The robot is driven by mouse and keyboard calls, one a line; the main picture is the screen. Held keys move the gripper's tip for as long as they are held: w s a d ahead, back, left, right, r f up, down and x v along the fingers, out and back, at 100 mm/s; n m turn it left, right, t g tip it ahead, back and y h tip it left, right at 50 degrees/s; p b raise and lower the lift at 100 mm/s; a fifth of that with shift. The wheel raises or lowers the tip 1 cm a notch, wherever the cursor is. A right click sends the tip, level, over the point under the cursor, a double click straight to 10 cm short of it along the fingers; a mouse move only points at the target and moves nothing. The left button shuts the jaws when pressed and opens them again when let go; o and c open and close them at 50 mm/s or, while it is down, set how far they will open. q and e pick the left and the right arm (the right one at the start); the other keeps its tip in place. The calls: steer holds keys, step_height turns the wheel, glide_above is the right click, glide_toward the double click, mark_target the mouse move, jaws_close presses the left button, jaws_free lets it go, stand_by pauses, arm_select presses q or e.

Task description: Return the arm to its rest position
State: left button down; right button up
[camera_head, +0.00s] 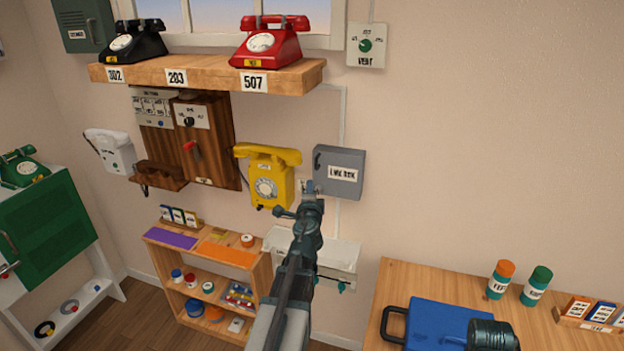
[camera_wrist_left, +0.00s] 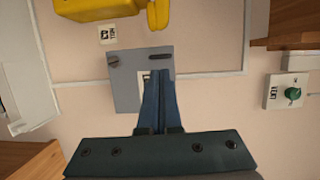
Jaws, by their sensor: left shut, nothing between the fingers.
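My left arm (camera_head: 291,272) reaches up from the bottom middle of the head view. My left gripper (camera_head: 311,188) is shut and empty at its end, just below and left of the grey line box (camera_head: 340,172) in that picture. In the left wrist view, the shut fingers (camera_wrist_left: 158,75) overlap the grey box (camera_wrist_left: 127,82); whether they touch it I cannot tell. The yellow wall phone (camera_head: 267,178) hangs left of the gripper, its handset on top. It also shows in the left wrist view (camera_wrist_left: 100,10).
A wooden shelf (camera_head: 205,72) holds a black phone (camera_head: 135,42) and a red phone (camera_head: 270,42). A low shelf unit (camera_head: 262,268) stands left of my arm. A wooden table (camera_head: 420,280) at right holds a blue case (camera_head: 435,323) and two jars. Bare wall lies to the upper right.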

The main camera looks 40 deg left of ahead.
arm_select(q)
steer(key=shift+s+d, duration=0.3)
steer(key=shift+s, duration=0.35)
steer(key=s+d+f+n+g+h, duration=0.2)
steer(key=d+f+n+g, duration=0.2)
steer(key=d+f, duration=0.55)
steer(key=s+d+f+n+g+h, duration=0.2)
steer(key=s+d+f+n+g, duration=0.3)
steer(key=d, duration=0.8)
steer(key=s+d+f+g+h, duration=0.2)
steer(key=s+d+f, duration=0.2)
steer(key=s+d, duration=0.3)
steer(key=s+d+f+m+g+h+b, duration=0.1)
steer(key=s+d, duration=0.6)
steer(key=d, duration=0.7)
step_height(320, 180, down, 3)
steer(key=g+h, duration=0.1)
steer(key=g, duration=0.1)
steer(key=shift+s+m+g+h, duration=0.3)
steer(key=shift+s+h, duration=0.05)
steer(key=shift+h, duration=0.05)
